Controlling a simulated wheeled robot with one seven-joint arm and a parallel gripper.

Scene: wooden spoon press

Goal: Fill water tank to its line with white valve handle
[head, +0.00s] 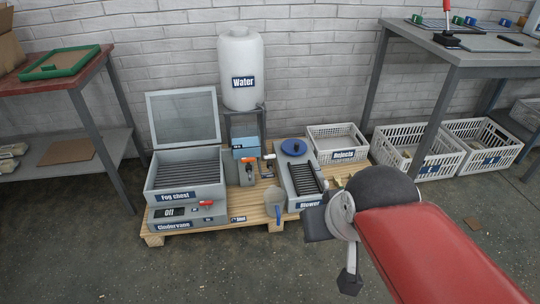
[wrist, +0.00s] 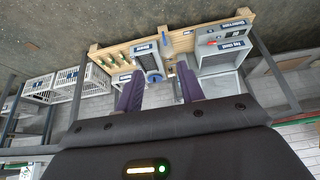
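A white water tank (head: 242,88), labelled "Water", stands on a grey stand at the back of a wooden pallet. A light blue box (head: 245,147) sits below it; I cannot tell a fill line or level. Near it are a small white handle (head: 269,157) and an orange handle (head: 248,160). My gripper (wrist: 160,90) shows in the wrist view with its two purple fingers apart and nothing between them. It is in the air in front of the pallet, apart from the handles. In the head view its fingers are not clear.
White crates (head: 337,145) stand right. Tables flank the pallet.

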